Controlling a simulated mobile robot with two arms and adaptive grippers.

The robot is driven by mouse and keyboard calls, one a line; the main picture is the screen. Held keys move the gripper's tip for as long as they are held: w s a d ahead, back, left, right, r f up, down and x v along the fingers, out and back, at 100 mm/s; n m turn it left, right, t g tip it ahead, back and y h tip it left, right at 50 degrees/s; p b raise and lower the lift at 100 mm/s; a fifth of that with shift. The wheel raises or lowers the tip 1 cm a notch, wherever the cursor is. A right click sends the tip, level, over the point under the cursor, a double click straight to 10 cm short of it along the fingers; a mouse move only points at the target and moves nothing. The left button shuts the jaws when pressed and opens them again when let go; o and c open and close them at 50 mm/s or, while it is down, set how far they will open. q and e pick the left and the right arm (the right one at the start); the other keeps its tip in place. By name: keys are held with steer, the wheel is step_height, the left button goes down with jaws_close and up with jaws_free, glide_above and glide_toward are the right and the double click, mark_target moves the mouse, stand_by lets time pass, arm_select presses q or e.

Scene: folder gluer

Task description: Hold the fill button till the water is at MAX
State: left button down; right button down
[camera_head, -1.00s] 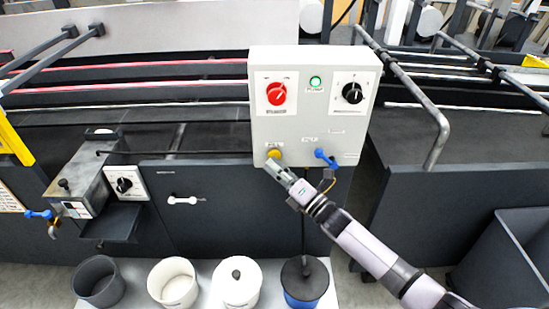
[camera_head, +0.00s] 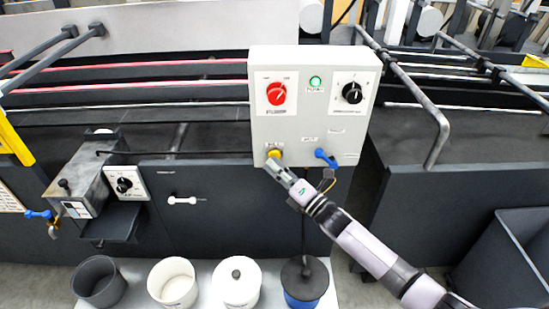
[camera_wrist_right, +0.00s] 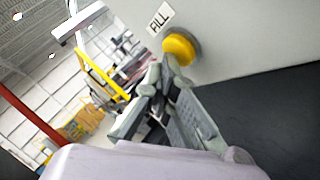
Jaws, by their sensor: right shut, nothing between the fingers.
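The yellow fill button (camera_head: 274,154) is at the lower left of the grey control box (camera_head: 315,120). In the right wrist view the button (camera_wrist_right: 180,48) is beside a label reading FILL (camera_wrist_right: 160,18). My right gripper (camera_head: 272,164) is shut and empty, its fingertips at the button's lower edge. In the wrist view the fingertips (camera_wrist_right: 165,68) overlap the button's edge; I cannot tell whether it is pressed in. No water level or MAX mark can be made out. My left gripper is not in view.
The box also has a red knob (camera_head: 276,93), a green lamp (camera_head: 315,82), a black dial (camera_head: 352,93) and a blue valve handle (camera_head: 326,158) close to my gripper. Several pots stand below, including a blue one with a dark lid (camera_head: 304,281). A dark bin (camera_head: 505,255) is at right.

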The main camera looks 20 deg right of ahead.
steer(key=shift+s, duration=0.15)
steer(key=shift+s+a+p, duration=0.25)
steer(key=shift+s+p, duration=0.2)
steer(key=shift+s, duration=0.3)
steer(key=s+p, duration=0.1)
steer(key=s, duration=0.1)
steer(key=s+a+p, duration=0.1)
steer(key=s, duration=0.1)
steer(key=shift+s+a, duration=0.2)
steer(key=shift+s, duration=0.2)
